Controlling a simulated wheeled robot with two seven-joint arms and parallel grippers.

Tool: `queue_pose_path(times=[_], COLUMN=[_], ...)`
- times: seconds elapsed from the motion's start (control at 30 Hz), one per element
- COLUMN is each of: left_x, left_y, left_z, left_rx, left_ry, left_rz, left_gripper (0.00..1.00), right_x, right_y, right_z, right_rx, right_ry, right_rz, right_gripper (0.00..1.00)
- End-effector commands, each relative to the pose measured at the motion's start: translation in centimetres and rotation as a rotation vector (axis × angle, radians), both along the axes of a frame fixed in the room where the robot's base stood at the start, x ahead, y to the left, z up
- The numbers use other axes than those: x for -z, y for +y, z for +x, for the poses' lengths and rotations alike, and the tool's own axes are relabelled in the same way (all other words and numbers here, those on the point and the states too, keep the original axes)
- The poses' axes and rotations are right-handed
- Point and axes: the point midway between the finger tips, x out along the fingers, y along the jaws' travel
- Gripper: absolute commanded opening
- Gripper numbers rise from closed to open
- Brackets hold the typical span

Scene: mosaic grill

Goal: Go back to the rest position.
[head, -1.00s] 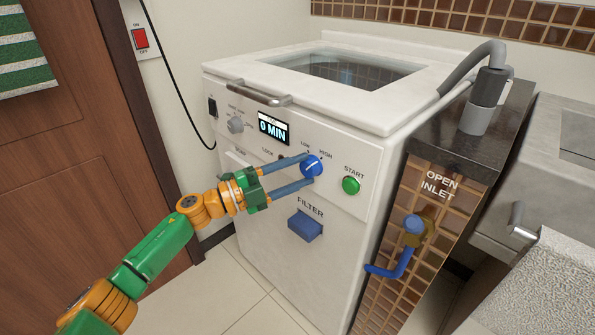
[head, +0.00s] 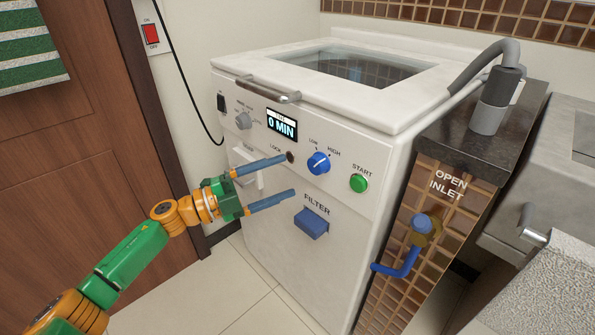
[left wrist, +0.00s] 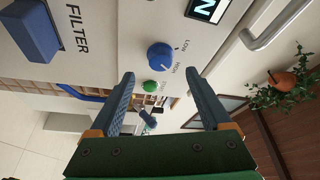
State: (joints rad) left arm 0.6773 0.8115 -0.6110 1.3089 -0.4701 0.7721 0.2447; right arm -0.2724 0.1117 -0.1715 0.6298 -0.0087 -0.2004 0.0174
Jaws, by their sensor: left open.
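My left gripper (head: 282,177) is open and empty in front of the white washing machine (head: 262,255). Its two blue fingers are spread apart, left of the blue LOW/HIGH knob (head: 318,163) and apart from it. In the left wrist view, the knob (left wrist: 160,56) and the green START button (left wrist: 149,86) show beyond the open fingers (left wrist: 163,75). The knob's white mark points toward HIGH in the wrist view. The upper finger overlaps the panel near the LOCK label in the head view. My right gripper is not in view.
The blue FILTER handle (head: 311,223) sticks out below the lower finger. The lid handle (head: 268,90) juts out above. A tiled pillar with a blue inlet valve (head: 405,258) stands at the right, and a wooden door (head: 75,150) at the left. Open floor (head: 225,290) lies below my arm.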

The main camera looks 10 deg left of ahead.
Motion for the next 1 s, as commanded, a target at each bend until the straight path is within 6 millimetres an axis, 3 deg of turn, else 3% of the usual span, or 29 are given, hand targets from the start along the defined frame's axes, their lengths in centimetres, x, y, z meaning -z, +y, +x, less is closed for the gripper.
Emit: queue_pose_path(times=[0.47,0.57,0.67,0.77,0.8,0.87,0.9,1.0], left_x=[0.1,1.4,7.5,17.5,21.6,27.4,31.1,39.2], left_y=[0.8,1.2,3.6,6.9,8.0,9.4,10.0,10.9], left_z=[-0.6,0.1,2.2,2.0,1.0,-1.5,-3.6,-10.3], left_rx=[0.000,-0.044,-0.236,-0.500,-0.597,-0.730,-0.813,-0.996], left_ry=[-0.001,0.040,0.210,0.469,0.570,0.720,0.819,1.057], left_rz=[-0.001,-0.036,-0.158,-0.268,-0.293,-0.320,-0.329,-0.330], left_gripper=[0.82,0.82,0.82,0.82,0.82,0.82,0.82,0.82], right_x=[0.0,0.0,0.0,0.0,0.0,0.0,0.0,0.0], right_y=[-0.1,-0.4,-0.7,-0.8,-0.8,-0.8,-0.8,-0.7], right_z=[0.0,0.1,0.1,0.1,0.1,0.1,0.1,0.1], right_rx=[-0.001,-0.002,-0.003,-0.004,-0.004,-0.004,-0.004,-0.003], right_ry=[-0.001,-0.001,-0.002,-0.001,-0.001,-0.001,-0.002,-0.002], right_rz=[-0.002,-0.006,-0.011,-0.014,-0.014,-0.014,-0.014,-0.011], right_gripper=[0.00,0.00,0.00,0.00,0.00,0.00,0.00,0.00])
